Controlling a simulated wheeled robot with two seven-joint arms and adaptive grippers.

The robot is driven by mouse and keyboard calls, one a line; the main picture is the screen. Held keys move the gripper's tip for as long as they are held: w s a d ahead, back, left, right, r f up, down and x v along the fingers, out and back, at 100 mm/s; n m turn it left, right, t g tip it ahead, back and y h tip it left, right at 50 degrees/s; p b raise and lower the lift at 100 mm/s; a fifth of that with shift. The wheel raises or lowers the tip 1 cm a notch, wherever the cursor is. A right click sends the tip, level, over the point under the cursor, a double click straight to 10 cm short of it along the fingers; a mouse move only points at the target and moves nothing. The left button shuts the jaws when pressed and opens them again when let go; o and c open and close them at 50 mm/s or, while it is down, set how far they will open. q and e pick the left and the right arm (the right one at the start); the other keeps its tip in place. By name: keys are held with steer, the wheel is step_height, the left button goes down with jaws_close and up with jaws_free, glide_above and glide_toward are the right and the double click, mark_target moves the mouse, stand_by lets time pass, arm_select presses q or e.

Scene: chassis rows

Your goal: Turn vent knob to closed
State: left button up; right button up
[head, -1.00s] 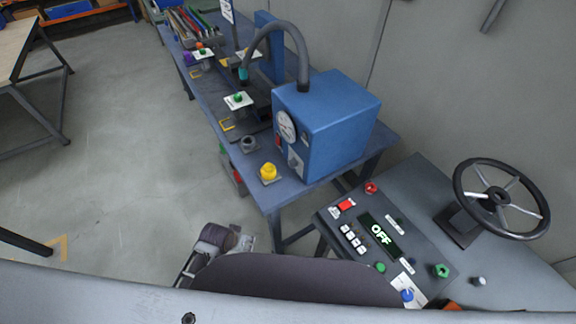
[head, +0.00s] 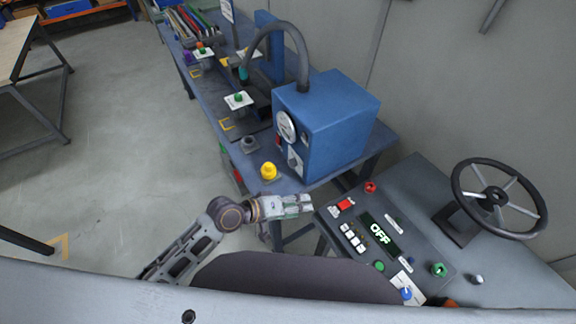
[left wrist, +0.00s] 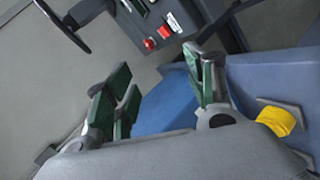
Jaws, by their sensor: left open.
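No label reading "vent" is legible, so I cannot tell for sure which knob is the vent knob. A blue knob (head: 406,293) sits on a white plate at the console's near edge. A small dark knob on a pale plate (head: 295,162) is on the front of the blue machine (head: 338,115). My left gripper (head: 306,204) is open and empty, between the blue table's near end and the console's left edge. In the left wrist view its fingers (left wrist: 163,88) stand apart with nothing between them. My right gripper is not in view.
The console (head: 412,222) carries an "OFF" display (head: 381,234), several buttons and a steering wheel (head: 499,199). A yellow knob (head: 268,171) stands on the table corner near my left gripper; it also shows in the left wrist view (left wrist: 276,121).

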arm_select(q)
steer(key=w+a+f+n+t, duration=0.2)
steer(key=w+a+n, duration=0.3)
steer(key=n, duration=0.4)
steer(key=w+a+f+n+t+y, duration=0.1)
steer(key=w+a+f+n+t, duration=0.1)
steer(key=w+a+n, duration=0.4)
steer(key=a+n+t, duration=0.1)
steer(key=n, duration=0.2)
steer(key=shift+a+f+t, duration=0.2)
steer(key=shift+a+t, duration=0.15)
steer(key=shift+t, duration=0.05)
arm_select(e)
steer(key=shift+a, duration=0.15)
arm_select(q)
steer(key=shift+w+d, duration=0.15)
